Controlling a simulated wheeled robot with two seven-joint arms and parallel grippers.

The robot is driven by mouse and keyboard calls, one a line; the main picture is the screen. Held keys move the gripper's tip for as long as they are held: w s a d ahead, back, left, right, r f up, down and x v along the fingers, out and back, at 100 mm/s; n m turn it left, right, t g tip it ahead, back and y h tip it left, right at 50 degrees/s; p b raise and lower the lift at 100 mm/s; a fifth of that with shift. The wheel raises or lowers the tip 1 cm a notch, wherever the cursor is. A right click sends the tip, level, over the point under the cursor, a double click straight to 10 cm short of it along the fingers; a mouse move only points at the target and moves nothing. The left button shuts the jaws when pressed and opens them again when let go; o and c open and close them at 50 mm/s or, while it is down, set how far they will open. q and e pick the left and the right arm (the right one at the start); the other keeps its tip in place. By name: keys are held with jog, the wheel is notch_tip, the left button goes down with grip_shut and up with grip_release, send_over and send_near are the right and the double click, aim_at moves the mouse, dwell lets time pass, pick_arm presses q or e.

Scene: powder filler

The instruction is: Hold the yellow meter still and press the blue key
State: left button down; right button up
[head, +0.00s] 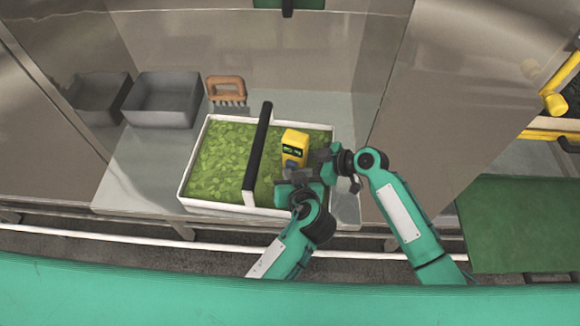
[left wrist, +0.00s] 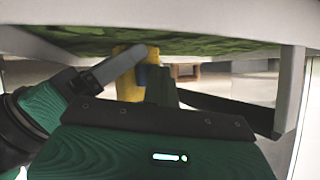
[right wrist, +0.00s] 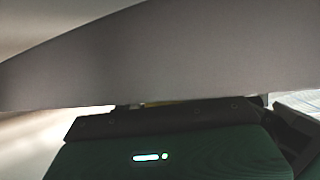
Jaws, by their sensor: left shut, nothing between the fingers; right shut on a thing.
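The yellow meter (head: 294,140) stands at the right part of the tray, its dark display facing my side. It also shows in the left wrist view (left wrist: 125,58). My right gripper (head: 318,158) is shut on the meter from the right. My left gripper (head: 287,187) is shut and empty, close in front of the meter's lower part. In the left wrist view a small blue patch (left wrist: 153,54) shows beside the yellow body, near the left fingertips. Whether the fingers touch the blue key cannot be told. The right wrist view is mostly blocked by a grey surface.
The white tray (head: 183,187) holds green leafy material, with a black bar (head: 258,150) across it. Grey bins (head: 163,102) and a brown-handled brush (head: 226,88) stand behind at left. Metal walls enclose the counter. The counter left of the tray is clear.

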pick_arm(q)
jog(key=shift+s+a, duration=0.2)
jog(key=shift+s, duration=0.45)
jog(key=shift+s+a, duration=0.25)
jog(key=shift+s, duration=0.55)
jog(key=shift+s+a, duration=0.25)
jog(key=shift+s, duration=0.55)
jog(key=shift+s+a, duration=0.25)
jog(key=shift+s, duration=0.55)
pick_arm(e)
jog(key=o, duration=0.8)
jog(key=shift+o, duration=0.2)
